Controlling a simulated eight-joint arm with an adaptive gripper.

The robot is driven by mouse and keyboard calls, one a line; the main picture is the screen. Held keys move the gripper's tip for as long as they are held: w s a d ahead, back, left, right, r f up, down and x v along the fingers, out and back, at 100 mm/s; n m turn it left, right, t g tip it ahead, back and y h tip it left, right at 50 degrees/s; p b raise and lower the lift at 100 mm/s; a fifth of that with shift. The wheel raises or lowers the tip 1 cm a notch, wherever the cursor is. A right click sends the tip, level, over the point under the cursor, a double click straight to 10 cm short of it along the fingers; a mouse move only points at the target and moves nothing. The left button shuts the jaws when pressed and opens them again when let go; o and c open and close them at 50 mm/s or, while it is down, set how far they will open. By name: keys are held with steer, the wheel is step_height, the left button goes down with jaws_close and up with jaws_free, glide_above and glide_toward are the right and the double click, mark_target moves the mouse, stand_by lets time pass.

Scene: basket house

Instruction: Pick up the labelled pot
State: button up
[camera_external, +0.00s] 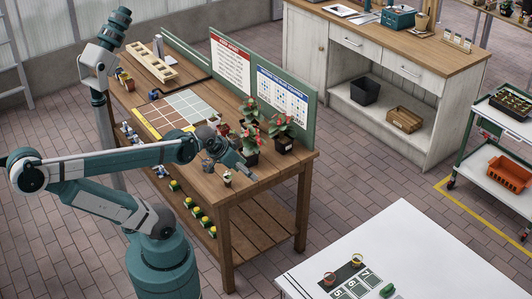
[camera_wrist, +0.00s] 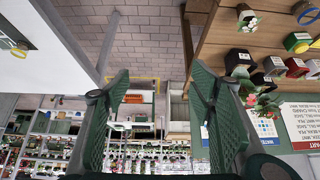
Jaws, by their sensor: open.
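My gripper (camera_external: 240,160) is open and empty, above the front right corner of the wooden bench; its two green fingers show wide apart in the wrist view (camera_wrist: 161,75). A small pot (camera_external: 227,180) with a pale patch stands near the bench's front edge, close below my gripper. A small brown pot (camera_wrist: 246,20) near the bench edge in the wrist view seems to be the same one. Red-flowered plants in dark pots (camera_external: 284,144) stand behind. Which pot carries the label is too small to tell.
The wooden bench (camera_external: 265,190) has a green back board with posters (camera_external: 283,100) and a grid mat (camera_external: 178,112). Several small yellow-topped pots (camera_external: 196,212) sit on its lower shelf. A white table (camera_external: 420,240) stands front right, with free floor between.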

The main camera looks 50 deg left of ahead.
steer(key=w+a+r+n+g+p, duration=0.2)
steer(key=w+a+r+n, duration=0.15)
steer(key=w+a, duration=0.5)
steer(key=n+g+p, duration=0.5)
steer(key=n+p, duration=0.2)
steer(key=n, duration=0.7)
glide_above(234, 136)
steer(key=f, duration=1.7)
steer(key=shift+w+d, duration=0.1)
steer(key=shift+d, duration=0.1)
steer(key=shift+a+f+n, duration=0.25)
steer(key=shift+a+f, duration=0.05)
steer(key=shift+f, duration=0.1)
steer(key=shift+f, duration=0.1)
steer(key=shift+f, duration=1.15)
